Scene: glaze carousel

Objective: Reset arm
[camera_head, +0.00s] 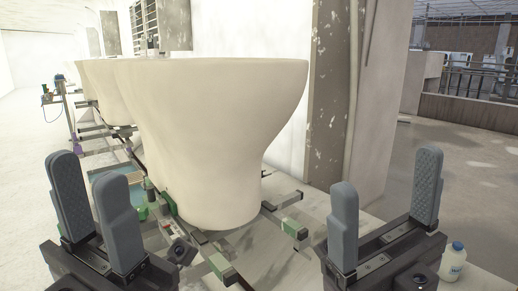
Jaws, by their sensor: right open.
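My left gripper (90,170) is at the lower left, with its two grey padded fingers pointing up. A gap shows between them and nothing is in it. My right gripper (386,167) is at the lower right, its fingers pointing up and wide apart, also empty. Both are in front of a large cream-white ceramic piece (210,125) that stands upright, wide at the top and narrower at the foot. No contact between either gripper and the piece shows.
The piece stands on a dark metal frame with green-ended arms (290,227). More white pieces (100,85) line up behind it. A peeling pillar (328,95) stands behind right. A white bottle with a blue cap (453,264) is beside my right gripper. Open floor lies at far left.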

